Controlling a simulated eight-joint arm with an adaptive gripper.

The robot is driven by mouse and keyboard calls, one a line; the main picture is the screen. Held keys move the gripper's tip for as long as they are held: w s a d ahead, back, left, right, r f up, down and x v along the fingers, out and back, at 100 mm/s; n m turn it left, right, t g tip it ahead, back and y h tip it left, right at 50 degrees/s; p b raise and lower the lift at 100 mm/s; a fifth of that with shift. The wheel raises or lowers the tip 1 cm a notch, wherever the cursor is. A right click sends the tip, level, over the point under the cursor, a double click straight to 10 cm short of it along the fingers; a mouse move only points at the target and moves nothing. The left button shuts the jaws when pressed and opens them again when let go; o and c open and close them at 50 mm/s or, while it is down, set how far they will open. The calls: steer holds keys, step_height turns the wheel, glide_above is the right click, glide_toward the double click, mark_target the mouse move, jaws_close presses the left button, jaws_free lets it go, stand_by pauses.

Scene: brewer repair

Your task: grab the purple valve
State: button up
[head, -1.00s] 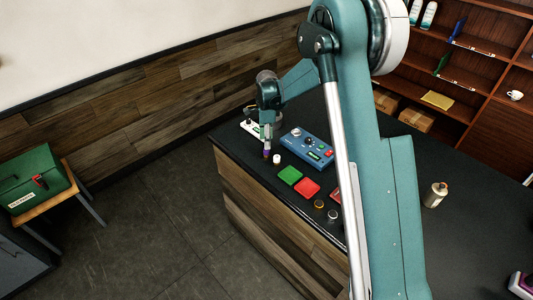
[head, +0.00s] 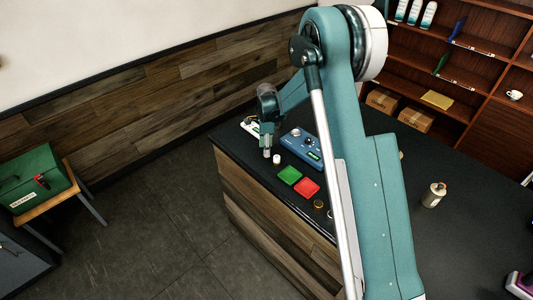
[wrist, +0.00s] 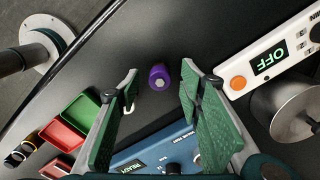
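The purple valve (wrist: 159,77) stands on the dark counter in the wrist view, with a pale hexagonal end facing the camera. It lies between the spread green-padded fingers of my gripper (wrist: 160,88), near their tips, with clear space on both sides. My gripper is open and holds nothing. In the head view my gripper (head: 267,154) is low at the counter's near left corner, and I cannot make out the valve there.
A blue device (head: 301,146), a green tray (head: 290,175) and a red tray (head: 307,187) are close by. A white device reading OFF (wrist: 268,61) and a metal cylinder (wrist: 294,106) are right of the fingers.

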stand_by(0.3)
steer(key=c, duration=1.1)
steer(key=shift+o, duration=0.2)
steer(key=shift+r, duration=0.15)
step_height(320, 180, up, 10)
steer(key=b, duration=0.1)
